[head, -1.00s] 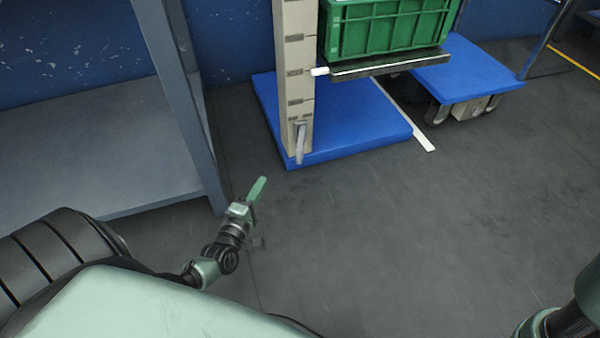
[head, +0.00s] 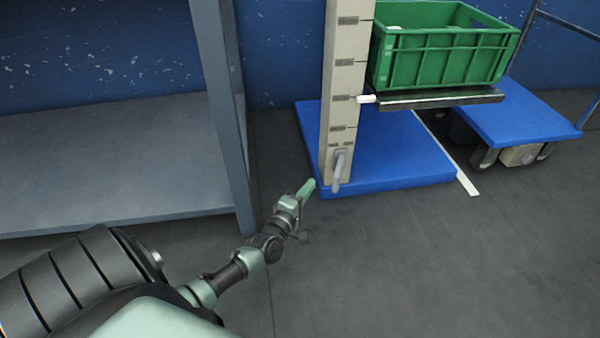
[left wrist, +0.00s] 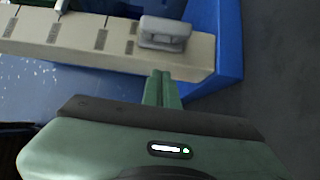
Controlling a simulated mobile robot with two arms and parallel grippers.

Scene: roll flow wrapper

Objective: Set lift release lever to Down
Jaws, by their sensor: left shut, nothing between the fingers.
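The lift release lever (head: 338,172) is a grey handle low on the front of the beige lift post (head: 343,75), and its arm hangs downward in the head view. It also shows in the left wrist view (left wrist: 164,32), just beyond my fingertips. My left gripper (head: 308,187) is shut and empty, to the left of the lever and slightly lower in the head view, with a small gap. In the left wrist view the closed green fingers (left wrist: 162,76) point at the post near the lever. My right gripper is not in view.
The post stands on a blue base (head: 400,170). A green crate (head: 445,55) rests on the lift's dark platform (head: 430,100). A blue cart (head: 520,115) stands at the right. A grey metal shelf (head: 110,160) is close on the left. The floor in front is clear.

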